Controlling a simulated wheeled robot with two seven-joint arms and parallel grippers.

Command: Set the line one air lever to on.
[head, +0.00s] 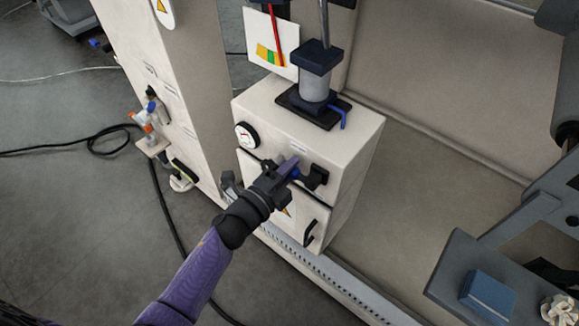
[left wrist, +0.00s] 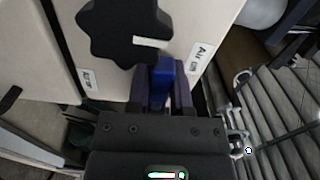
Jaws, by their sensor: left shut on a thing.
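My left gripper (head: 286,170) is at the front of the cream machine cabinet (head: 350,150). In the left wrist view its two fingers are closed on a blue lever (left wrist: 162,78), one finger on each side. The lever's base is hidden behind the fingers and the black star knob. A white label reading "Air" (left wrist: 201,57) is on the panel beside the lever; its smaller print is too blurred to read. My right gripper is not in view.
The black star knob (left wrist: 124,28) is close beside my left fingers; it also shows in the head view (head: 316,177). A round gauge (head: 247,135) is to the left on the cabinet. A door handle (head: 309,233) is below. A blue box (head: 488,295) lies at the lower right.

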